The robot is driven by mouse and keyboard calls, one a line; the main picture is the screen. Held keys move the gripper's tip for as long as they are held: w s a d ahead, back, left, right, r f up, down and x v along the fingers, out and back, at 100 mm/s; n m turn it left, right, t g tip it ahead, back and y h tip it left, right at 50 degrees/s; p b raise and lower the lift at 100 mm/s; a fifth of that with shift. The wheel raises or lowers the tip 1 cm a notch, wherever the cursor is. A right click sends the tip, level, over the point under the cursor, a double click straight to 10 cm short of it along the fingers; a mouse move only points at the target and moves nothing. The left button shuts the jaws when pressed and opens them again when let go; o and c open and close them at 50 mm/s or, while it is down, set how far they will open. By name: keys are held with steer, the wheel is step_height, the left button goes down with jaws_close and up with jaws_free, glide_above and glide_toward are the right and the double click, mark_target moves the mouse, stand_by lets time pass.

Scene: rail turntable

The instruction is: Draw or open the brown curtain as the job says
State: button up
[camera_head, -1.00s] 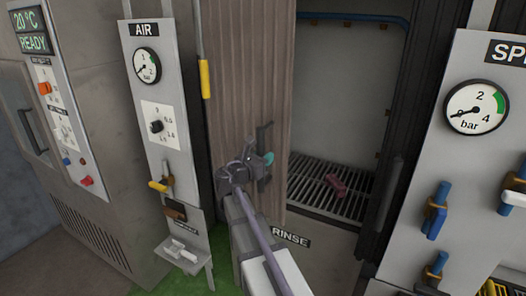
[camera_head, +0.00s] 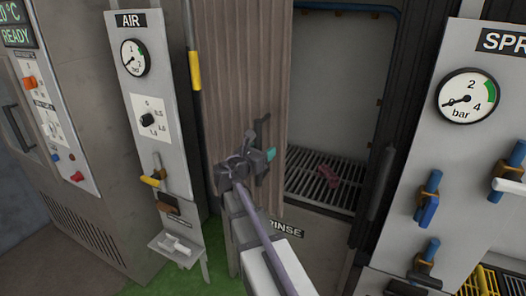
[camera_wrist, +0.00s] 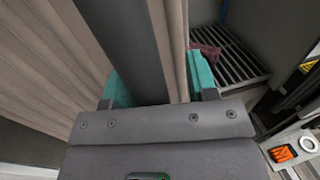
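The brown curtain (camera_head: 240,70) hangs in pleats over the left part of the rinse booth. The right part of the opening is uncovered. The curtain also shows in the wrist view (camera_wrist: 40,60). My gripper (camera_head: 266,158) is in front of the curtain near its right edge. In the wrist view its two teal fingertips (camera_wrist: 158,86) are apart, with a dark grey upright bar (camera_wrist: 122,45) between them. The bar is close to the left finger, and a strip of curtain shows between it and the right finger. Whether either finger touches the bar is hidden.
A pink cloth-like item (camera_head: 327,176) lies on the booth's slatted floor (camera_head: 345,190). The AIR panel (camera_head: 165,100) with a yellow-banded pole (camera_head: 194,70) stands left. A panel with a gauge and blue-handled valves (camera_head: 445,150) stands right.

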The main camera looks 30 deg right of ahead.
steer(key=v, duration=1.1)
steer(key=s+a+f+m+g+y, duration=0.2)
steer(key=s+f+m+y, duration=0.15)
steer(key=f+m, duration=0.35)
steer(key=s+a+f+m+g+y, duration=0.2)
steer(key=s+f+m+y, duration=0.15)
steer(key=m, duration=0.45)
steer(key=s+a+f+m+g+y+p, duration=0.1)
steer(key=s+a+f+m+y, duration=0.1)
steer(key=a+y, duration=0.3)
steer(key=s+a+f+m+y+p, duration=0.1)
steer(key=s+a+m+y, duration=0.3)
steer(key=a, duration=0.4)
steer(key=shift+s+a+f+m+g+y, duration=0.25)
steer(key=shift+f+m+g+y, duration=0.2)
steer(key=shift+f, duration=0.4)
